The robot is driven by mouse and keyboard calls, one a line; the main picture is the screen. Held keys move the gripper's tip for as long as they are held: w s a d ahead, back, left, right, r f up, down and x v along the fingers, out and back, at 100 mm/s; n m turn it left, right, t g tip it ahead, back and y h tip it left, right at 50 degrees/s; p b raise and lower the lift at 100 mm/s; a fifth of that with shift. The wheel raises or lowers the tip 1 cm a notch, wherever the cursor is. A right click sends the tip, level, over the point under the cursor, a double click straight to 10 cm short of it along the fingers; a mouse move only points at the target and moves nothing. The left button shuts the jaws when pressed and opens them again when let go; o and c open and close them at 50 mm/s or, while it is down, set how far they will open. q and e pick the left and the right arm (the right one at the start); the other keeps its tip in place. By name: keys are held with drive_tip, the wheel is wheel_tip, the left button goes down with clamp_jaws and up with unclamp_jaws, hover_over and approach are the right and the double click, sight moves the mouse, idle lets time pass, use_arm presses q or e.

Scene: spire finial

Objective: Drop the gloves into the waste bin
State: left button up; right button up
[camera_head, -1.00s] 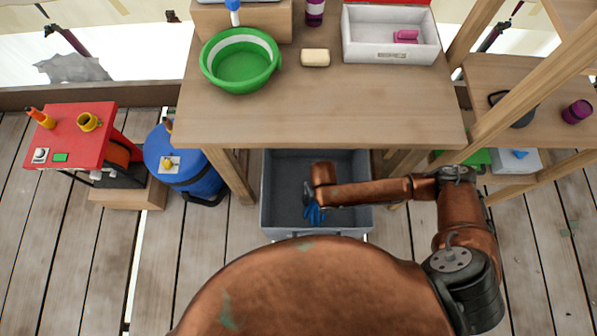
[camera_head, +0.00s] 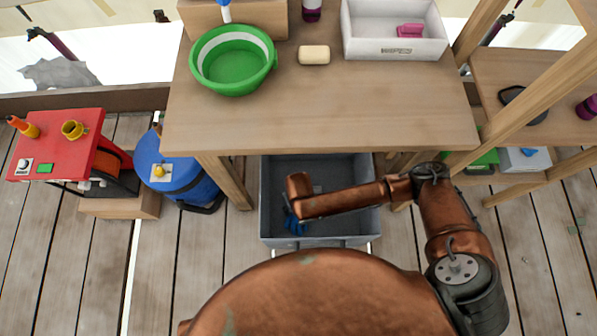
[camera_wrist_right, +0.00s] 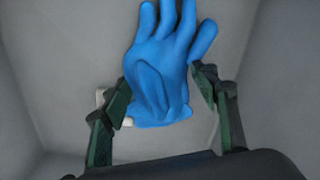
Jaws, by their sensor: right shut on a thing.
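A blue glove (camera_head: 294,222) hangs from my right gripper (camera_head: 291,207) over the left part of an open grey bin (camera_head: 318,243) under the table. In the right wrist view the gripper (camera_wrist_right: 166,92) has a finger on each side of the glove (camera_wrist_right: 166,60) and is shut on it. The glove's fingers point up in that view, and the grey bin walls (camera_wrist_right: 50,60) surround it. A small pale thing (camera_wrist_right: 127,122) is mostly hidden behind the glove. My left gripper is out of view.
The wooden table (camera_head: 330,110) overhangs the back of the bin. It bears a green basin (camera_head: 235,75), a sponge (camera_head: 314,55) and a white box (camera_head: 395,45) with a pink thing inside. A blue drum (camera_head: 175,172) stands left, a shelf (camera_head: 540,85) right.

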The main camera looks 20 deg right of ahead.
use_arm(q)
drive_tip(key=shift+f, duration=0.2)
use_arm(e)
drive_tip(key=shift+f, duration=0.25)
drive_tip(key=o, duration=1.1)
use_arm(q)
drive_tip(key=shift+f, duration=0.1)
use_arm(e)
drive_tip(key=shift+r, duration=0.5)
wheel_tip(320, 180, up, 5)
drive_tip(key=p, duration=0.3)
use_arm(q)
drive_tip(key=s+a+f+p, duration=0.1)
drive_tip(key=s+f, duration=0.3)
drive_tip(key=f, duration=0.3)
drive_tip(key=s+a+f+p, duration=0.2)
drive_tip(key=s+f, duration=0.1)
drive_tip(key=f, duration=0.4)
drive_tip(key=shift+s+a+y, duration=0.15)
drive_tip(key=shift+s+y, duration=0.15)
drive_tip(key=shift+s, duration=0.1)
use_arm(e)
drive_tip(key=shift+r, duration=3.3)
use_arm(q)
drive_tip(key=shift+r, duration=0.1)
